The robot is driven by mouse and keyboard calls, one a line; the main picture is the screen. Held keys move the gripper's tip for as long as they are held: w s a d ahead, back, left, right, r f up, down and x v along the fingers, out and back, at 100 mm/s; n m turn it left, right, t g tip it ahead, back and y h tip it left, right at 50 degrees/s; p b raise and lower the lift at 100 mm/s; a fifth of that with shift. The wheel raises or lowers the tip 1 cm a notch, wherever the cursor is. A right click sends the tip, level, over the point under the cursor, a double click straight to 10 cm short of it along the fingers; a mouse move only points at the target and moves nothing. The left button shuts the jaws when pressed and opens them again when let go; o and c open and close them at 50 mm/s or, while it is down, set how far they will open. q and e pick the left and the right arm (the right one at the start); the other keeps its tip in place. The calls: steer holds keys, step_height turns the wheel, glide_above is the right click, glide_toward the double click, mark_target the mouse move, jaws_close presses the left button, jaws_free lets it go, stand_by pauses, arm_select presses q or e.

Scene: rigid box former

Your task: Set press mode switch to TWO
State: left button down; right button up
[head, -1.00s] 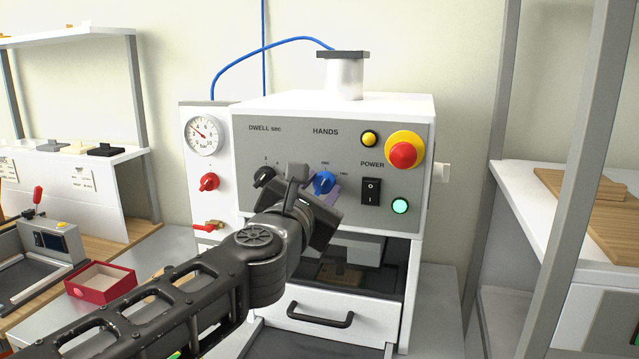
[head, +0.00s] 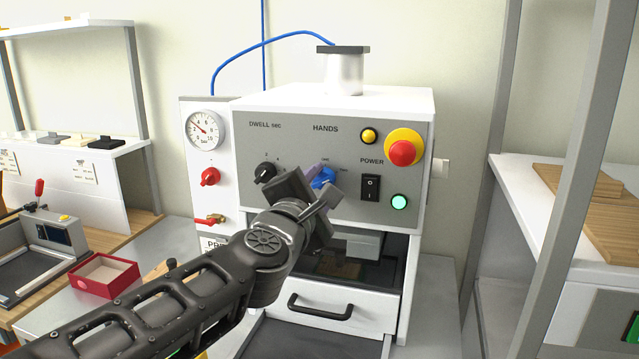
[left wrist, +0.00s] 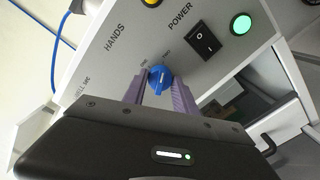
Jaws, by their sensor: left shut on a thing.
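The press mode switch is a blue knob (head: 323,178) under the HANDS label on the grey panel of the press (head: 300,140). It shows whole in the left wrist view (left wrist: 160,79), with small position labels above it. My left gripper (head: 316,180) is at the knob, its purple fingers (left wrist: 158,97) on either side of it and shut on it. In the head view the gripper partly hides the knob. Which label the knob's pointer faces is too small to read surely. My right gripper is not in view.
On the same panel are a black dwell knob (head: 265,172), a black power switch (head: 370,187), a lit green lamp (head: 399,202), a yellow button (head: 368,136) and a red stop button (head: 402,152). A drawer with a black handle (head: 320,308) is below.

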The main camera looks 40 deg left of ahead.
arm_select(q)
steer(key=c, duration=1)
jaws_free()
steer(key=shift+o, duration=0.2)
steer(key=shift+s, duration=0.15)
steer(key=p+v, duration=0.2)
steer(key=v, duration=0.5)
steer(key=shift+s+d, duration=0.15)
steer(key=shift+s, duration=0.1)
